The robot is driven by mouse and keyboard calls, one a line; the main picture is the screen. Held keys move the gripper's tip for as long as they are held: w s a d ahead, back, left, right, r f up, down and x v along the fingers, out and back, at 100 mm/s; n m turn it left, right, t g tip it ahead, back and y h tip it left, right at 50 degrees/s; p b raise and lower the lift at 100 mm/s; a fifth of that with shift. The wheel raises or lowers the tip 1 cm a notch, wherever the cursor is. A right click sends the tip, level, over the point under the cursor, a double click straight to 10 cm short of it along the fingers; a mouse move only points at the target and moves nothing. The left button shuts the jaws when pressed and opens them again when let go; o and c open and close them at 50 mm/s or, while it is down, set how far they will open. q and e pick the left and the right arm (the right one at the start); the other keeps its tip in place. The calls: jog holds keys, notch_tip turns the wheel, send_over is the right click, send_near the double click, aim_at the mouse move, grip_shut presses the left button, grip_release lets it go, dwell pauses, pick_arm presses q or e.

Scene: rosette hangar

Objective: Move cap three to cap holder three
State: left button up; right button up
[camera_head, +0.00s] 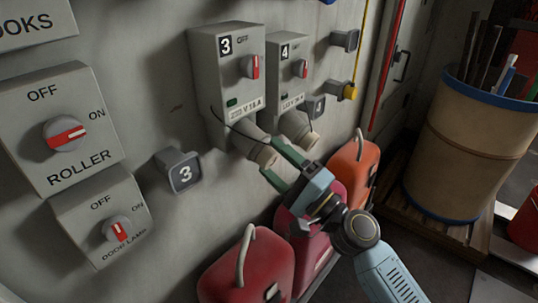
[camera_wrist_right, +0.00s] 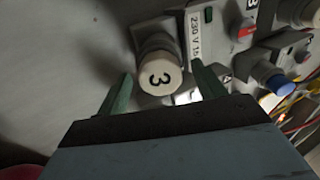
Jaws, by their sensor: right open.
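Cap three (camera_head: 264,154) is a beige round cap on the socket under the grey box marked 3. In the right wrist view its face (camera_wrist_right: 159,78) shows a black 3. My right gripper (camera_head: 276,164) is open, its green fingertips close to the cap. In the wrist view the fingers of this gripper (camera_wrist_right: 161,84) stand on either side of the cap with gaps; I see no contact. Cap holder three (camera_head: 181,173) is a dark grey wall block with a white 3, left of the cap, with nothing on it. My left gripper is not in view.
Switch box 3 (camera_head: 216,83) and switch box 4 (camera_head: 291,68) stick out above the caps. Cap four (camera_head: 298,128) is close on the right. Red canisters (camera_head: 252,267) and an orange one (camera_head: 353,163) stand below. The roller switch box (camera_head: 45,105) is at left.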

dwell(0.4)
jog(key=shift+c, duration=0.3)
jog(key=c, duration=1.3)
jog(key=shift+o, duration=0.2)
jog(key=shift+f+b, duration=0.2)
jog(key=shift+b, duration=0.1)
jog(key=shift+v, duration=0.75)
jog(key=shift+b+v, duration=1.2)
jog(key=shift+v, duration=0.95)
jog(key=shift+d+r, duration=0.1)
